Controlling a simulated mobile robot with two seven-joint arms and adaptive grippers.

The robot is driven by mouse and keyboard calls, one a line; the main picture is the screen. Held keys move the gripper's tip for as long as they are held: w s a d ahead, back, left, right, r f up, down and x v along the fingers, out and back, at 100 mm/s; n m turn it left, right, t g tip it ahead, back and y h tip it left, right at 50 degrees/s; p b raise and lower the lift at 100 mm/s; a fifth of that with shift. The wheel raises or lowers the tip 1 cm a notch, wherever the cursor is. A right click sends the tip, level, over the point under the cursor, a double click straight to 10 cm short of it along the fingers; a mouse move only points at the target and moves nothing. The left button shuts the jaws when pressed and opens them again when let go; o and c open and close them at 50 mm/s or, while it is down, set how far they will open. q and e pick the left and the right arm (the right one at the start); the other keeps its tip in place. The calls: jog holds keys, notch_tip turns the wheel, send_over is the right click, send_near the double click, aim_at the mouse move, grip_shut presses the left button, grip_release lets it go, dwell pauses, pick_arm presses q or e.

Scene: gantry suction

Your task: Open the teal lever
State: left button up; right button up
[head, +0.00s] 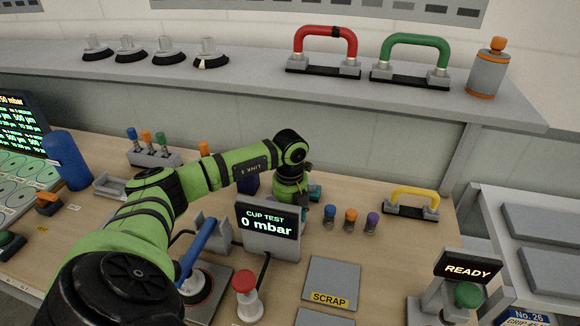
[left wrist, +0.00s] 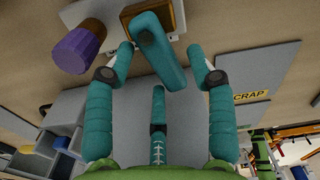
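The teal lever (left wrist: 158,50) shows in the left wrist view as a rounded handle on a brown and grey mount (left wrist: 180,14). My left gripper (left wrist: 161,64) has teal fingers spread apart. The handle lies between the two outer fingertips, with visible gaps on both sides, and its lower end is near the third finger. Contact cannot be made out. In the head view my left arm reaches to the middle of the bench and hides most of the gripper. A small teal part (head: 315,193) shows beside it; I cannot tell whether it is lever or finger. My right gripper is not in view.
The CUP TEST display (head: 268,228) stands close in front of the gripper. Small blue, orange and purple cups (head: 351,219) stand just right. A purple-topped knob (left wrist: 78,50) is near the left finger. The SCRAP plate (head: 332,278) and yellow handle (head: 414,198) are further right.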

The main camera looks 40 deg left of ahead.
pick_arm(q)
jog(key=c, duration=0.7)
grip_shut()
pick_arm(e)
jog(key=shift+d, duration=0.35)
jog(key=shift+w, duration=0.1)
